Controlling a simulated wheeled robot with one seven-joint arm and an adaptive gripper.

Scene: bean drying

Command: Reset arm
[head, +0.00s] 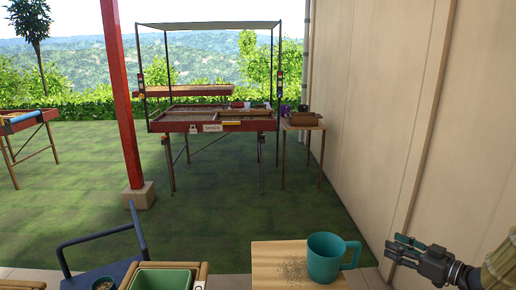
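My gripper (393,247) is at the lower right, in front of the pale wall. Its two dark fingers with teal pads point left and stand apart, with nothing between them. My arm comes in from the right edge. A teal mug (326,259) stands upright on a small wooden table (266,258) just left of my gripper, and a gap shows between its handle and the fingers.
Dark specks lie beside the mug. A red post (122,95) stands left of centre. A drying rack (180,126) and side table (303,127) stand behind. The pale wall (375,110) bounds the right. Grass between is clear.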

